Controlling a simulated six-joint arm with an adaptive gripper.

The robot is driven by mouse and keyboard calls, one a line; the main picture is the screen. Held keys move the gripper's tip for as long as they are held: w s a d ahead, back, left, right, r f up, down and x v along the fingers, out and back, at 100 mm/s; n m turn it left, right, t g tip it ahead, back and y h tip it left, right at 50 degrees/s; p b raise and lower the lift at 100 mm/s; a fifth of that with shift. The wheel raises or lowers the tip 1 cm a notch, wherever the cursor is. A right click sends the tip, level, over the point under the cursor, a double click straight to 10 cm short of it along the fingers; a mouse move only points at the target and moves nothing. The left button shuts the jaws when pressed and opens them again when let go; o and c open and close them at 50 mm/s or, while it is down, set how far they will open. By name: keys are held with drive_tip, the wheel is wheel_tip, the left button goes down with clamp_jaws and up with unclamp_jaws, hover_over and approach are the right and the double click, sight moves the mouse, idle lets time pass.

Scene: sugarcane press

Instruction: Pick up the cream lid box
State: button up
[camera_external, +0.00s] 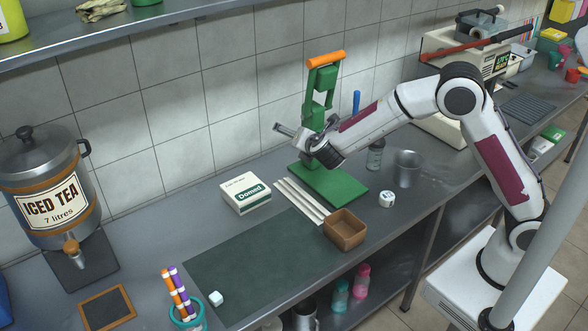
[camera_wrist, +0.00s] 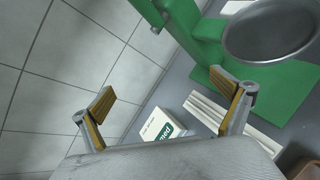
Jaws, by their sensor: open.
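The cream lid box (camera_external: 245,193) is a low, pale box with a dark green label reading "Domed". It lies flat on the grey counter, left of the white strips. In the wrist view the box (camera_wrist: 163,127) shows between and beyond my fingers, its near part hidden behind my gripper body. My gripper (camera_wrist: 170,98) is open and empty, its two tan-padded fingers spread wide. In the external view my gripper (camera_external: 283,130) is up in front of the green press, above and to the right of the box, clear of it.
The green press (camera_external: 328,183) with an orange handle stands right of the box. White strips (camera_external: 301,200) lie between them. A brown tray (camera_external: 345,229) and a dark mat (camera_external: 262,262) are in front. An iced tea dispenser (camera_external: 45,185) stands left. The tiled wall is close behind.

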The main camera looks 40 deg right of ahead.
sight(252, 194)
drive_tip(key=a+f+n+y, duration=0.1)
drive_tip(key=a+f+n, duration=0.2)
drive_tip(key=a+f, duration=0.2)
drive_tip(key=w+a+f+n+t+y, duration=0.1)
drive_tip(key=a+f+n+y, duration=0.1)
drive_tip(key=a+f+n, duration=0.2)
drive_tip(key=w+a+f+n+y, duration=0.1)
drive_tip(key=a+f+n, duration=0.3)
drive_tip(key=a+f, duration=0.2)
wheel_tip(252, 194, down, 2)
drive_tip(key=shift+t+y, duration=0.3)
drive_tip(key=shift+w, duration=0.2)
drive_tip(key=shift+x, duration=1.15)
drive_tip(key=shift+x, duration=2.6)
drive_tip(key=shift+s+f, duration=0.1)
drive_tip(key=shift+f, duration=0.1)
drive_tip(key=shift+d, duration=0.1)
drive_tip(key=c, duration=1.1)
